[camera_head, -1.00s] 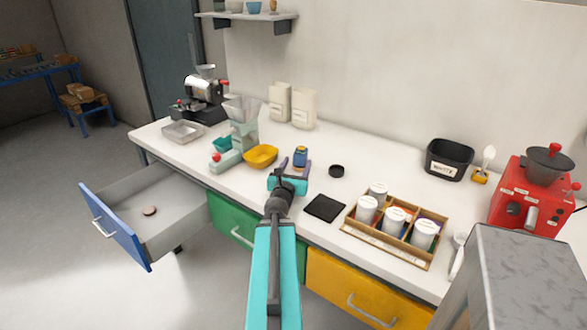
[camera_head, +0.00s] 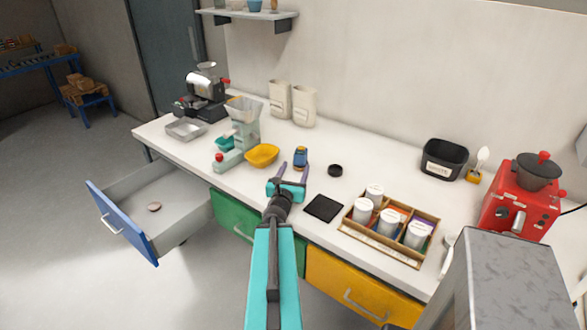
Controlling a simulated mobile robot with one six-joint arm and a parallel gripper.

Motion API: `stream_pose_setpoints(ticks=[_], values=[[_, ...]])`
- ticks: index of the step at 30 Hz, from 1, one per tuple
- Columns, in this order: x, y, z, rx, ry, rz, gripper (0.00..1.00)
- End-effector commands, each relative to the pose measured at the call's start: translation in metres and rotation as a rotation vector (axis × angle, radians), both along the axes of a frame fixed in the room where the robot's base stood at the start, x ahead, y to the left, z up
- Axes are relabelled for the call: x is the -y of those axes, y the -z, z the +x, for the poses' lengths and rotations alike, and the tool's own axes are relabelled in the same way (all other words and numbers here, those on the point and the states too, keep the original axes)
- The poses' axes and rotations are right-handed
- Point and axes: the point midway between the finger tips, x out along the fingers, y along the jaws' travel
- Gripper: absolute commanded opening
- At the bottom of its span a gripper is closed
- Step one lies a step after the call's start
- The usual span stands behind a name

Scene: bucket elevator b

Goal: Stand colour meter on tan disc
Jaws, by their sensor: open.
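The colour meter appears to be the small blue upright device (camera_head: 300,158) with an orange part, on the white worktop. My gripper (camera_head: 293,168) is open, with its two purple fingers apart and pointing toward the device from the near side. The fingertips look close to its base; whether they touch it I cannot tell. Nothing shows held between them. A small tan-brown disc (camera_head: 154,207) lies flat in the open blue-fronted drawer (camera_head: 185,186) at the left, with nothing on it.
A yellow bowl (camera_head: 262,155) stands left of the device and a black puck (camera_head: 335,170) right of it. A black square pad (camera_head: 323,208) and a wooden box (camera_head: 379,250) of white-lidded jars lie nearer right. A pale green machine (camera_head: 240,135) stands left.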

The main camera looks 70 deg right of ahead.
Motion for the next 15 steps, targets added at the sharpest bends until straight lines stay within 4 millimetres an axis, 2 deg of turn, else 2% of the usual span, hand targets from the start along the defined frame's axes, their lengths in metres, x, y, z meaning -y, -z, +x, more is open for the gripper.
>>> stream_pose_setpoints(ticks=[15], values=[[-0.013, -0.004, -0.002, -0.001, -0.001, 0.001, 0.56]])
